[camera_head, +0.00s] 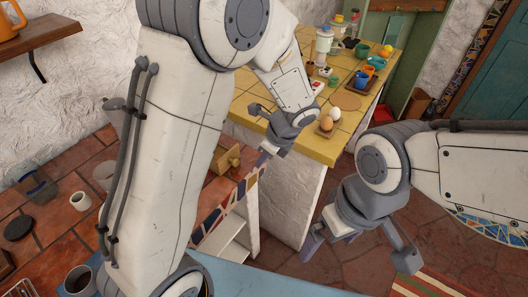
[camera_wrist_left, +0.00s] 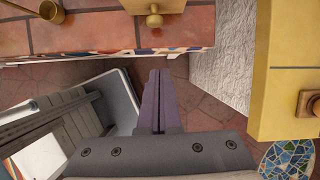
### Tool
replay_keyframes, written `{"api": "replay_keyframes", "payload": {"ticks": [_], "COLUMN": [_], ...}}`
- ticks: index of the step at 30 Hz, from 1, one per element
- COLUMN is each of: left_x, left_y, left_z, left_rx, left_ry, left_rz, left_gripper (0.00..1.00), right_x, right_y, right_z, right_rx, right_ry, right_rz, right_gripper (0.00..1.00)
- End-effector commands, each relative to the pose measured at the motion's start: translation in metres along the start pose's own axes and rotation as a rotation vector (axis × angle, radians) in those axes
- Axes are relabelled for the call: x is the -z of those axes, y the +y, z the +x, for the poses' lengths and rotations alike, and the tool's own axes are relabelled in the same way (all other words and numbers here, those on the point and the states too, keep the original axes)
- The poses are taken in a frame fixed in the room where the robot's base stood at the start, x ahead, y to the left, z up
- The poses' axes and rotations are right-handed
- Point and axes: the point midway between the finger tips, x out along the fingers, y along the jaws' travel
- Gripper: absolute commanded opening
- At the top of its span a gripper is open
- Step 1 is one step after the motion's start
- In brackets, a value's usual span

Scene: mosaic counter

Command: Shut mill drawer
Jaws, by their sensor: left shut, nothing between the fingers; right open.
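The wooden mill drawer (camera_head: 228,159) with a round knob stands on the terracotta-tiled counter, partly hidden behind my left arm in the head view. In the left wrist view its wooden front (camera_wrist_left: 172,5) and knob (camera_wrist_left: 154,19) show at the top edge, near the counter's tiled edge. The rest of the mill is out of frame, and I cannot tell how far the drawer stands out. My left gripper (camera_head: 266,152) is shut and empty, its fingers (camera_wrist_left: 159,85) apart from the knob. My right gripper (camera_head: 329,241) is open and empty over the floor, away from the mill.
The yellow counter (camera_head: 300,142) stands to the right of the mill, with eggs (camera_head: 327,122) in a wooden holder near its edge. Cups and jars stand farther back. A brass pot (camera_wrist_left: 50,11) is left of the mill. Floor shows between the counters.

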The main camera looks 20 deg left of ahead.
Motion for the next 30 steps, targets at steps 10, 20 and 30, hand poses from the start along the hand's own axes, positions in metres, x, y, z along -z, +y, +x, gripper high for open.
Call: {"api": "replay_keyframes", "payload": {"ticks": [10,20,30], "left_x": [-0.022,-0.039,-0.039], "left_y": [0.001,0.001,-0.002], "left_z": [0.054,0.062,0.061], "left_rx": [-0.002,-0.001,0.002], "left_ry": [0.001,0.001,0.000], "left_rz": [-0.008,-0.005,0.002], "left_gripper": [0.00,0.00,0.00], "right_x": [0.000,0.001,0.001], "right_y": [0.000,-0.001,-0.001], "right_z": [-0.006,-0.010,-0.012], "right_rx": [0.000,0.000,0.000], "right_ry": [0.000,0.000,0.000], "right_rz": [0.000,0.000,0.000], "right_gripper": [1.00,1.00,1.00]}}
